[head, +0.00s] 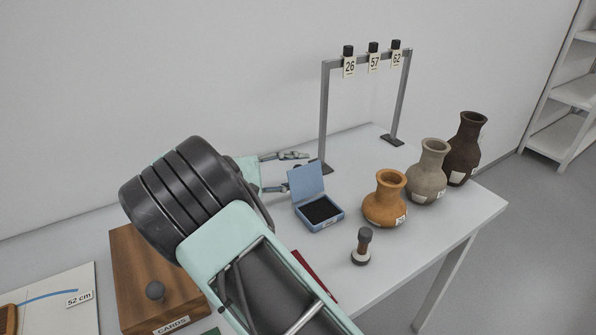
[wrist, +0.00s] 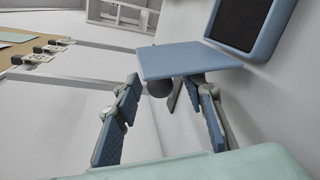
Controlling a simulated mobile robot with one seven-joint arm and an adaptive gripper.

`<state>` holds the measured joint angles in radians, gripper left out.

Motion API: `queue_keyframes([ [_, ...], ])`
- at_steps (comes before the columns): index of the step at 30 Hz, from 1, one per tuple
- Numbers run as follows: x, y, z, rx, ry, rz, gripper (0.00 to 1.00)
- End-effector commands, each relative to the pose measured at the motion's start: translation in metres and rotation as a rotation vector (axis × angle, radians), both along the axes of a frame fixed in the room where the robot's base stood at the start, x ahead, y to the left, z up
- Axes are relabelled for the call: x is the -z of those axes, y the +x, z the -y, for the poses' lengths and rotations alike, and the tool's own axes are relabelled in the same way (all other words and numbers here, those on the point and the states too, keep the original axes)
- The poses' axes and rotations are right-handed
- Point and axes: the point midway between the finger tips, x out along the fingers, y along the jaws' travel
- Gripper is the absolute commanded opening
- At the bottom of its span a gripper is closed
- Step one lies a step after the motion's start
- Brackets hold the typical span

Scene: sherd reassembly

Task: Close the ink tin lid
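The ink tin (head: 331,223) is a small blue box with a black pad, standing on the table. Its blue lid (head: 306,181) is open and stands up at the tin's back edge. The lid shows large in the wrist view (wrist: 185,60), with part of the tin (wrist: 212,18) at the upper right. My gripper (head: 297,171) is open and empty behind and left of the lid. In the wrist view my gripper (wrist: 162,84) has its fingers spread, with the lid just beyond the tips. I cannot tell whether a finger touches it.
A dark-topped stamp (head: 362,246) stands in front of the tin. Orange (head: 385,203), grey (head: 428,175) and dark brown (head: 466,150) vases stand to the right. A metal rack (head: 326,115) with numbered tags stands behind. A wooden box (head: 135,265) marked CARDS sits at left.

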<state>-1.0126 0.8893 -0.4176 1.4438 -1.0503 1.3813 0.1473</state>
Motion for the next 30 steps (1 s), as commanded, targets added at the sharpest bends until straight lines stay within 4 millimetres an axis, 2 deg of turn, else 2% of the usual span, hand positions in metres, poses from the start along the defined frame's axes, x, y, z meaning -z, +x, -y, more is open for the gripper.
queue_keyframes([
  [3, -0.0003, -0.0001, 0.0000, 0.000, 0.000, 0.000, 0.37],
  [13, -0.0002, -0.0002, -0.0002, 0.001, -0.001, 0.000, 0.00],
  [30, -0.0027, -0.0033, 0.0017, 0.000, 0.033, 0.049, 0.00],
])
